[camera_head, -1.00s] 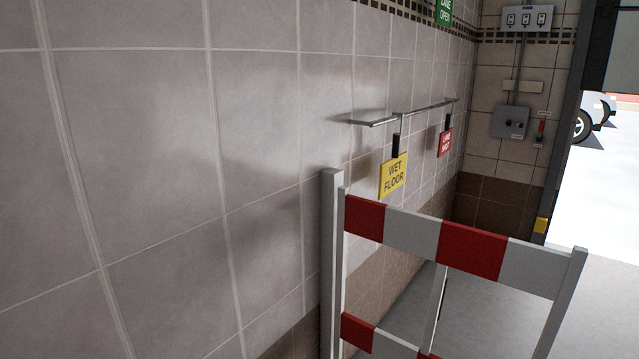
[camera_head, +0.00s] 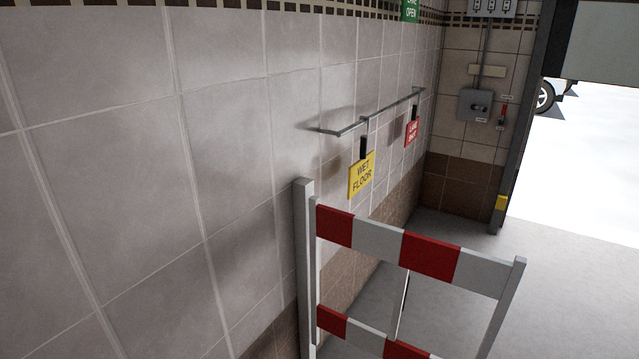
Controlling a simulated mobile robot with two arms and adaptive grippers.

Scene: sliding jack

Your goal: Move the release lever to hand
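A small red handle (camera_head: 502,114) is mounted on the far tiled wall, right of a grey control box (camera_head: 474,105). It may be the release lever, but it is too small to tell. A small pale label sits above it. Neither of my grippers is in view.
A red and white barrier (camera_head: 430,253) stands in front, close to the left wall. A rail (camera_head: 380,112) on that wall carries a yellow wet floor sign (camera_head: 361,176) and a red sign (camera_head: 412,133). Floor beyond the barrier looks clear.

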